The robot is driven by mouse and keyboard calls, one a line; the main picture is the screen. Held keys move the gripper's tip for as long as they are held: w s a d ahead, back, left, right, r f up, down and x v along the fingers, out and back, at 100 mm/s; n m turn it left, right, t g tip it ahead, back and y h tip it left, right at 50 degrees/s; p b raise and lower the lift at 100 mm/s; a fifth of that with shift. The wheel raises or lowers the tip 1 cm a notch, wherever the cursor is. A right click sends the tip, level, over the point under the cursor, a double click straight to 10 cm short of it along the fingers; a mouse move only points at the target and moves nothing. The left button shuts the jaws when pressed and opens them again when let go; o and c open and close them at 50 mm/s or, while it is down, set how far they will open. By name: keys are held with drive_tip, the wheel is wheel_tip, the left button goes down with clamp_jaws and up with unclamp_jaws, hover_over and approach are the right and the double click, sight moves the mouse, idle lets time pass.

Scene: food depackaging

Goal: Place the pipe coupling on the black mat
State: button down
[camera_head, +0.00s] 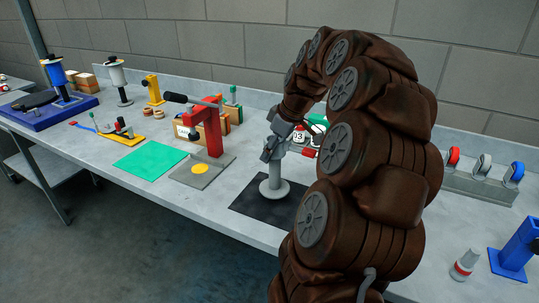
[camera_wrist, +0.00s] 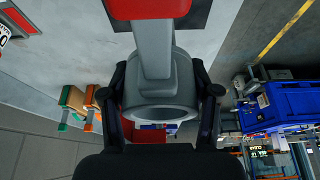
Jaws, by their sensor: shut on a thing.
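The grey pipe coupling (camera_head: 274,181) is upright over the black mat (camera_head: 263,211), with its wide round base within the mat's outline. Whether the base touches the mat or hovers just above it, I cannot tell. My gripper (camera_head: 271,151) is shut on the coupling's upper part. In the wrist view, the fingers of my gripper (camera_wrist: 162,92) close on both sides of the grey coupling (camera_wrist: 157,60). A red rounded part (camera_wrist: 150,8) shows beyond it, and a dark strip of the mat (camera_wrist: 197,14) lies behind. My arm hides the mat's right side.
A red press (camera_head: 213,130) on a grey plate with a yellow disc stands left of the mat. A green mat (camera_head: 150,162) lies farther left. A red-banded grey piece (camera_head: 464,265) and a blue stand (camera_head: 515,252) are at right. A rack of wheels (camera_head: 483,178) is behind.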

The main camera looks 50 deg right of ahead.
drive_tip(key=shift+w+p, duration=0.3)
drive_tip(key=shift+w, duration=0.25)
wheel_tip(320, 180, down, 4)
drive_tip(key=shift+r+p, duration=0.2)
drive_tip(key=shift+p, duration=0.6)
drive_tip(key=shift+f, duration=0.2)
drive_tip(key=shift+c, duration=1.3)
unclamp_jaws()
drive_tip(key=b+v, duration=0.3)
drive_tip(key=v, duration=0.8)
drive_tip(key=shift+s+r, duration=0.2)
drive_tip(key=shift+r, duration=0.45)
